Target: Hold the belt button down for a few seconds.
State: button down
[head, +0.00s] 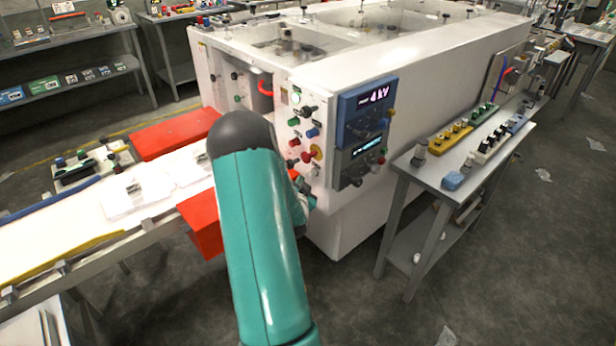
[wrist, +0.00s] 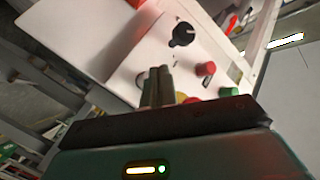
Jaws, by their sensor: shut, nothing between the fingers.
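My gripper (wrist: 158,82) is shut with nothing between its fingers, and its tips point at the white control panel (wrist: 160,60) in the wrist view. A pale round part shows just beside the fingertips, partly hidden; I cannot tell if they touch it. Around them are a black knob (wrist: 183,35), a red button (wrist: 206,69), a green button (wrist: 229,92) and a yellow part (wrist: 181,98). In the head view my teal arm hides the gripper and the lower left of the panel. Labels are too small to read, so I cannot tell which button is the belt button.
The white machine (head: 240,70) carries a blue display (head: 367,103) reading 4 kV. A conveyor (head: 60,232) with pale trays enters it at left beside red covers (head: 175,133). A metal side table (head: 455,165) with several small items stands at right. Open floor lies in front.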

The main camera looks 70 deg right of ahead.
jog(key=shift+s+d, duration=0.2)
jog(key=shift+d, duration=0.15)
jog(key=shift+s+d, duration=0.25)
jog(key=shift+d, duration=0.15)
dwell(1.8)
dwell(2.3)
jog(key=shift+w+a, duration=0.45)
jog(key=shift+a, duration=0.3)
jog(key=a, duration=0.1)
jog(key=w+a, duration=0.1)
jog(key=a, duration=0.1)
jog(key=w+a, duration=0.1)
jog(key=shift+w+a, duration=0.1)
jog(key=shift+a, duration=0.15)
dwell(0.5)
